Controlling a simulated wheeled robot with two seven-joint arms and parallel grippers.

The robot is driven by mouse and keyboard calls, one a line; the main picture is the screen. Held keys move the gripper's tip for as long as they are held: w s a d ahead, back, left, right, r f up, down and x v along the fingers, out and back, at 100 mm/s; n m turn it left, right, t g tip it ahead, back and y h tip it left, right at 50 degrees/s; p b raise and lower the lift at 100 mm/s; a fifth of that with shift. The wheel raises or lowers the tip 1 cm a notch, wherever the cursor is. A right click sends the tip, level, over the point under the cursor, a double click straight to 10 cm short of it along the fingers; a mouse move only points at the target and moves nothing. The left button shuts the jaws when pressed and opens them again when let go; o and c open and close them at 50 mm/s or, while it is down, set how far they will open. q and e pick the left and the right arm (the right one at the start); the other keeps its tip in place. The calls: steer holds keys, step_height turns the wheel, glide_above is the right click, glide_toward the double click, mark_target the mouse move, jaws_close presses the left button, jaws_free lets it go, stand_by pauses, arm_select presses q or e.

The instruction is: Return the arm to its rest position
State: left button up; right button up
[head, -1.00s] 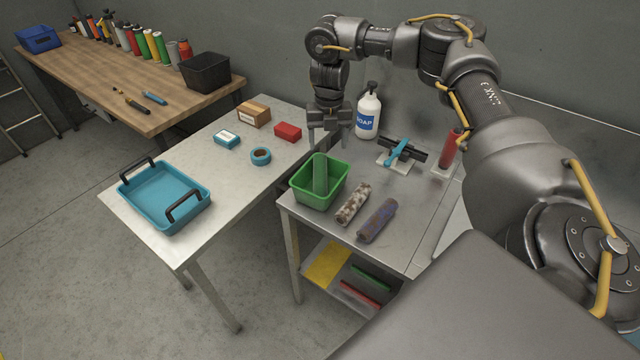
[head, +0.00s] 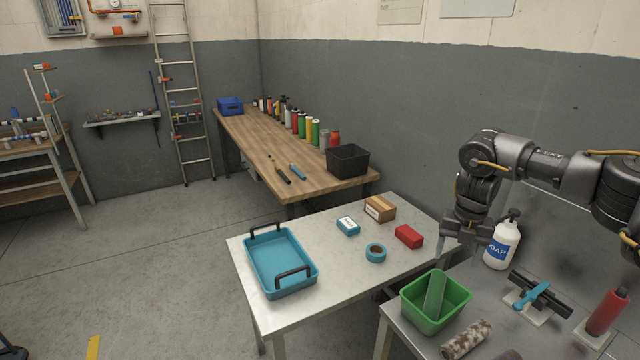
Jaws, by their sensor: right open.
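My right arm reaches in from the right edge in the head view. Its gripper (head: 465,246) hangs pointing down, open, with nothing seen between its fingers. It is above the back of the grey metal table, behind the green bin (head: 408,305) and left of the white soap bottle (head: 502,246). A green roll stands leaning inside the green bin. My left gripper is out of view.
A white table (head: 340,268) holds a blue tray (head: 256,262), a tape roll (head: 376,253), a red box (head: 409,236) and a cardboard box (head: 380,209). A red bottle (head: 606,312) and a mottled roll (head: 466,339) are on the metal table. Open floor lies left.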

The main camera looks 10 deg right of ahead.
steer(key=s+a+f+n+t+y, duration=0.1)
steer(key=a+f, duration=0.5)
steer(key=a, duration=0.3)
steer(key=a+f+n+y, duration=0.1)
steer(key=a+f+y, duration=0.1)
steer(key=a+f, duration=0.5)
steer(key=s+a+f+n+t+y, duration=0.1)
steer(key=a+f, duration=0.3)
steer(key=a, duration=0.8)
steer(key=s+a+r+m+t+y, duration=0.1)
steer(key=s+a+m+t+y, duration=0.1)
steer(key=s+a+m, duration=0.45)
steer(key=s+a+r+m+t+y, duration=0.1)
steer(key=s+a+m+t+y, duration=0.15)
steer(key=a, duration=0.75)
steer(key=s+d+f+m+g+h, duration=0.2)
steer(key=s+d+f+m+h, duration=0.2)
steer(key=s+d+m, duration=0.8)
steer(key=s+d+f+m+g+h, duration=0.1)
steer(key=s+d+f+m+h, duration=0.3)
steer(key=s+d+m, duration=0.75)
step_height(320, 180, down, 28)
steer(key=d+n+g+b, duration=0.1)
steer(key=n+b, duration=0.1)
steer(key=s+d+f+g+b, duration=0.1)
steer(key=s+d+f+b, duration=0.1)
steer(key=s+f, duration=1.4)
steer(key=shift+d+f, duration=0.65)
steer(key=shift+f, duration=0.1)
